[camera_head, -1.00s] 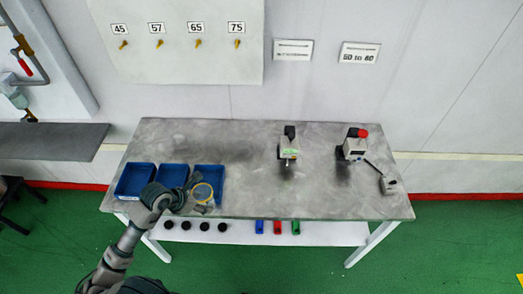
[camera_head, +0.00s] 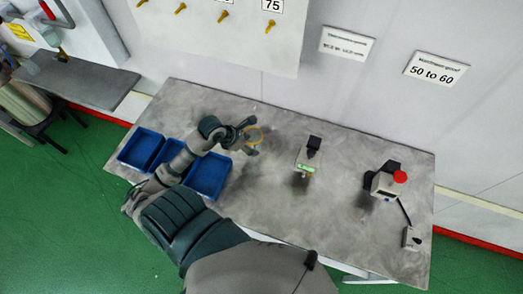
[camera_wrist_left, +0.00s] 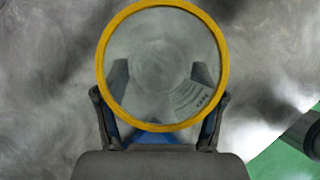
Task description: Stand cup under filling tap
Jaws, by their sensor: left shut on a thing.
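A clear cup with a yellow rim (camera_head: 254,134) is in my left gripper (camera_head: 250,136), over the grey table right of the blue trays. The left wrist view looks down into the cup (camera_wrist_left: 162,58), which appears empty. The left fingers (camera_wrist_left: 160,112) stand on either side of it, shut on it. I cannot tell how high it is above the table. To its right stands a small machine with a black top and a green front (camera_head: 307,157). Brass taps (camera_head: 225,15) stick out of the wall panel. Which one is the filling tap is unclear. My right gripper is not in view.
Blue trays (camera_head: 208,177) line the table's left end, partly behind my left arm. A white machine with a red button (camera_head: 384,181) and a small cabled box (camera_head: 411,239) stand at the right. The tabletop (camera_head: 335,215) between the machines is largely bare.

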